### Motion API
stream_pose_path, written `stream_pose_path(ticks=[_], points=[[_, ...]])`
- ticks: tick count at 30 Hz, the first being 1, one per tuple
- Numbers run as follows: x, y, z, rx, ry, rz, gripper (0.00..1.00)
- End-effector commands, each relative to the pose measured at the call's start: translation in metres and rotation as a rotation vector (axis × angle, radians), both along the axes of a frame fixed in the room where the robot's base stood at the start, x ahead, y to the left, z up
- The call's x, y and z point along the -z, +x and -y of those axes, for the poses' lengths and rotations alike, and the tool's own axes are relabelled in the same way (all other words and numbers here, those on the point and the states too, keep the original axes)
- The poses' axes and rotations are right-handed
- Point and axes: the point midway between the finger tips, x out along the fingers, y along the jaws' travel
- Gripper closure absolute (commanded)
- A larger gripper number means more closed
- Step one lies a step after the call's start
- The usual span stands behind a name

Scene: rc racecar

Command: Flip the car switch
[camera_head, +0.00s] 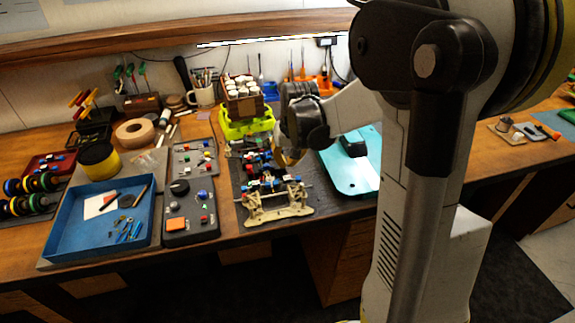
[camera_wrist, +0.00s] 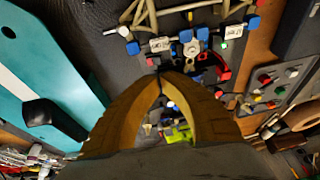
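The car (camera_head: 268,185) is an open chassis with tan frame parts, metal bars and blue, red and green pieces, on a dark mat. In the wrist view its cross bar (camera_wrist: 190,45) with blue ends lies just beyond my fingertips. My gripper (camera_wrist: 161,73) has two tan fingers whose tips meet, with nothing seen between them. In the head view my gripper (camera_head: 286,158) is over the right side of the chassis. A red part (camera_wrist: 218,68) of the car sits to the right of the tips. I cannot make out which part is the switch, or whether the tips touch the car.
A teal board (camera_head: 350,175) with a black object lies to the right of the car. A dark control panel (camera_head: 190,205) with coloured knobs and a blue tray (camera_head: 75,235) are to the left. A yellow-green piece (camera_head: 247,125) and a brown bottle rack (camera_head: 243,104) stand behind.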

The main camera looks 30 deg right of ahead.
Motion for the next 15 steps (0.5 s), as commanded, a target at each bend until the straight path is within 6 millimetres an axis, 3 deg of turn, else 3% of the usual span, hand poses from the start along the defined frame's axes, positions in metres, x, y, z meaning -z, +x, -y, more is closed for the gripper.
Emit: stream_pose_path(ticks=[1, 6, 15], points=[[-0.017, -0.006, 0.003, 0.002, 0.0, 0.0, 1.0], [-0.051, -0.02, 0.009, 0.003, -0.001, 0.0, 1.0], [-0.084, -0.033, 0.016, 0.002, -0.001, -0.001, 1.0]])
